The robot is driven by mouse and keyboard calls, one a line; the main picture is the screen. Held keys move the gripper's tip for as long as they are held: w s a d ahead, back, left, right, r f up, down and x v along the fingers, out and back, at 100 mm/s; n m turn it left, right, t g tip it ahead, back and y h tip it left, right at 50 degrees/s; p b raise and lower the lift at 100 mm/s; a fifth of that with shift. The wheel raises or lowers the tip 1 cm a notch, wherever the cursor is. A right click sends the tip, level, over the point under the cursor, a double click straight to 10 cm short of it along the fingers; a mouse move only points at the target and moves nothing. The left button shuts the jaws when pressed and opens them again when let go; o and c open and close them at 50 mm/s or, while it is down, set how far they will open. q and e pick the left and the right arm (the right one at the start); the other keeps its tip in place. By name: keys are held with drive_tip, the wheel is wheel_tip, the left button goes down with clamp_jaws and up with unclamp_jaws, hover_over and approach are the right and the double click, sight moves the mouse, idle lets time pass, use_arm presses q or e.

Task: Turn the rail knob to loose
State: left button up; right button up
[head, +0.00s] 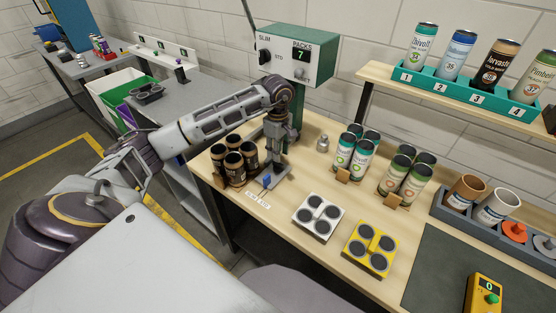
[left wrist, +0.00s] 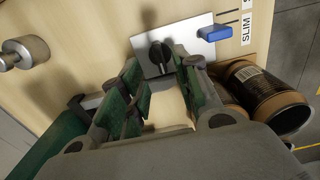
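In the left wrist view a black knob (left wrist: 160,56) stands on a square metal plate (left wrist: 203,50) on the wooden bench. A blue block (left wrist: 213,33) sits beside the plate at a label reading "SLIM"; the head view shows this blue block (head: 267,181) too. My left gripper (head: 271,168) points down over the plate. In the left wrist view its green-padded fingers (left wrist: 158,88) are apart, with the knob just beyond the gap between the tips. I cannot tell whether they touch it. The knob is hidden by my gripper in the head view. My right gripper is out of view.
Dark cans (head: 235,163) stand close left of my left gripper; one (left wrist: 262,88) nearly meets a finger in the wrist view. A green box (head: 300,55) reading "PACKS 7" stands behind. A small metal piece (head: 322,144), can groups and white and yellow holders lie to the right.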

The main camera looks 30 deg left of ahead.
sight(278, 166)
use_arm(q)
drive_tip(key=shift+f, duration=2.6)
clamp_jaws()
